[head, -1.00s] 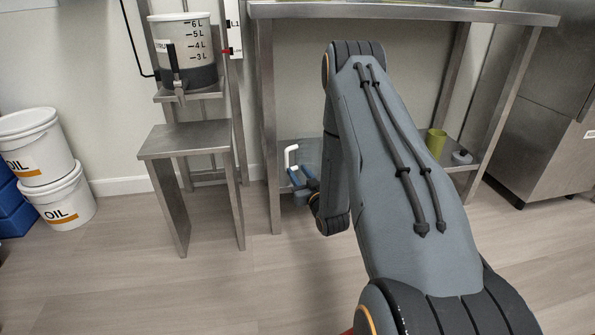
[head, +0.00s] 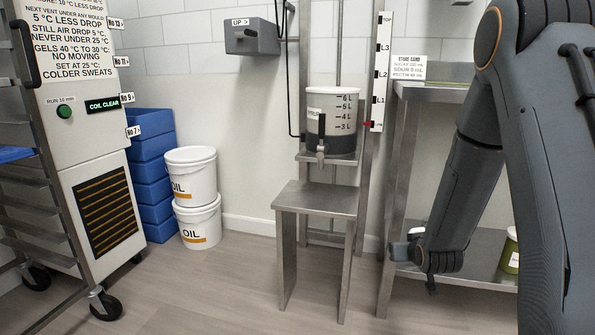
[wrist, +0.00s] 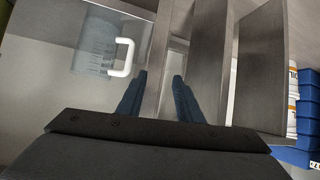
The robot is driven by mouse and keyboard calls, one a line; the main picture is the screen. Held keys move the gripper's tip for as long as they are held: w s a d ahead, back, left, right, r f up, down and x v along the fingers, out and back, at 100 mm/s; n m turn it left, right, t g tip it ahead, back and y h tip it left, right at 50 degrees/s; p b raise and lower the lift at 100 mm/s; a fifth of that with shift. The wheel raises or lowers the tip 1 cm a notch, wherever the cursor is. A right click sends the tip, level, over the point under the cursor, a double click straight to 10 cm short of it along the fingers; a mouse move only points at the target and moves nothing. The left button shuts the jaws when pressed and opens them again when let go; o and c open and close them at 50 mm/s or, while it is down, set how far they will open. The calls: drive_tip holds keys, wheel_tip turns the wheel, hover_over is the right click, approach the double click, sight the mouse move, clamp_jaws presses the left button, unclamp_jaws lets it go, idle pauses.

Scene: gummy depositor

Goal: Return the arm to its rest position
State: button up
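My arm fills the right side of the head view and bends down toward the lower shelf of the steel table. In the wrist view my gripper (wrist: 158,85) is open, with a clear gap between its two blue fingers and nothing held. A clear jug with a white handle (wrist: 123,58) shows to the left of the fingers, apart from them. In the head view the wrist end hangs in front of the table's left leg; the fingers are hard to make out there.
A steel stand (head: 318,199) and a marked depositor pot (head: 331,118) stand left of the arm. The steel table (head: 432,92) is behind it, with a green cup (head: 510,252) on its lower shelf. Oil buckets (head: 198,222), blue crates (head: 150,170) and a cooling cabinet (head: 95,150) are further left. Floor in front is clear.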

drive_tip(key=s+a+r+g, duration=0.3)
drive_tip(key=s+a, duration=0.1)
drive_tip(key=s, duration=0.5)
drive_tip(key=s+a+r+g+y, duration=0.1)
drive_tip(key=s+a+r+g, duration=0.2)
drive_tip(key=s, duration=0.7)
drive_tip(key=s+a+r+g, duration=0.25)
drive_tip(key=s+a, duration=0.35)
drive_tip(key=s, duration=0.3)
drive_tip(key=s+a+r+n+g+y+p, duration=0.1)
drive_tip(key=s+a+r+n, duration=0.35)
drive_tip(key=s+a, duration=0.45)
drive_tip(key=s+a+r+n+g+y+p, duration=0.1)
drive_tip(key=s+a+r+n+g, duration=0.15)
drive_tip(key=s+a+r, duration=0.6)
drive_tip(key=d+r+m+h+p, duration=0.1)
drive_tip(key=d+r+m+p, duration=0.2)
drive_tip(key=d+r+p, duration=0.6)
drive_tip(key=w+d+r+m+h+p, duration=0.1)
drive_tip(key=d+r+p, duration=0.8)
drive_tip(key=p, duration=1.9)
wheel_tip(320, 180, up, 6)
drive_tip(key=m, duration=0.2)
drive_tip(key=shift+w+d+r+m+t, duration=0.2)
drive_tip(key=shift+w+d+m+t, duration=0.1)
drive_tip(key=shift+t, duration=0.1)
